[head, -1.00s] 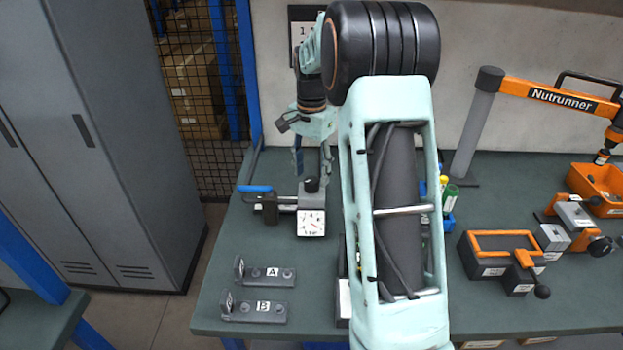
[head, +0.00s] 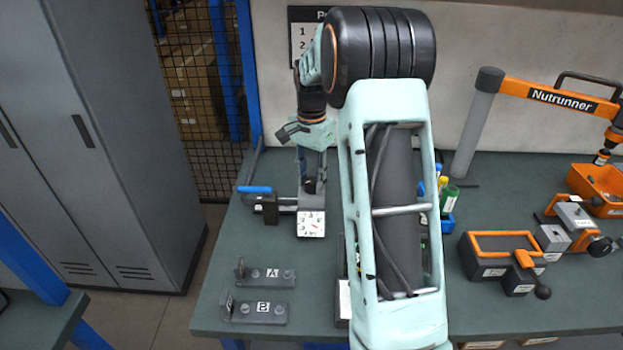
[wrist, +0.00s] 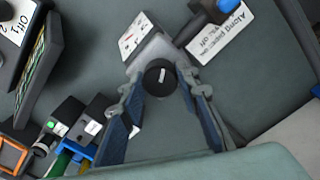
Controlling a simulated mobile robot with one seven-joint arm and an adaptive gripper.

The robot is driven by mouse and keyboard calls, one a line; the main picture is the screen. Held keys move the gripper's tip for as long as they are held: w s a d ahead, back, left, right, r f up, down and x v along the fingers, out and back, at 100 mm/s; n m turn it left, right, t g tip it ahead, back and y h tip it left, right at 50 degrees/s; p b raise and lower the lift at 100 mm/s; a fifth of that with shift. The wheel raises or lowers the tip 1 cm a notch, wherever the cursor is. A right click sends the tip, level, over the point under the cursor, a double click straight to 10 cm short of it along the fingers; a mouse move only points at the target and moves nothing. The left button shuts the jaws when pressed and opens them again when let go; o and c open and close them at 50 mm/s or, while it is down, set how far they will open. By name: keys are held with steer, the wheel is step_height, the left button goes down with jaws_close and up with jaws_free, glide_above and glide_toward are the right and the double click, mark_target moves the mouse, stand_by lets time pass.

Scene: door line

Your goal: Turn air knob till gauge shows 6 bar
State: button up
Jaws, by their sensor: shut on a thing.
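The air knob (wrist: 159,77) is a round black knob with a light mark on top. In the head view it shows partly, between the fingers (head: 310,186). The gauge (head: 311,224) is a white square dial with red marks on the grey regulator block; it also shows in the wrist view (wrist: 135,38). Its reading is too small to tell. My gripper (wrist: 160,88) points down over the knob, with its two blue-padded fingers shut on either side of it.
A blue-handled lever valve (head: 256,189) is left of the gauge. Fixtures A (head: 266,276) and B (head: 255,309) lie nearer the table's front. An orange-topped box (head: 500,262) and an orange bin (head: 598,187) stand right. Bench between gauge and fixtures is clear.

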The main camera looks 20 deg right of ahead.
mark_target(312, 181)
steer(key=shift+n, duration=0.3)
steer(key=n+p, duration=0.1)
steer(key=n, duration=0.4)
steer(key=shift+p, duration=0.35)
steer(key=n+p, duration=0.1)
steer(key=n, duration=0.5)
stand_by(0.4)
steer(key=o, duration=1.1)
steer(key=shift+o, duration=0.2)
step_height(312, 181, up, 12)
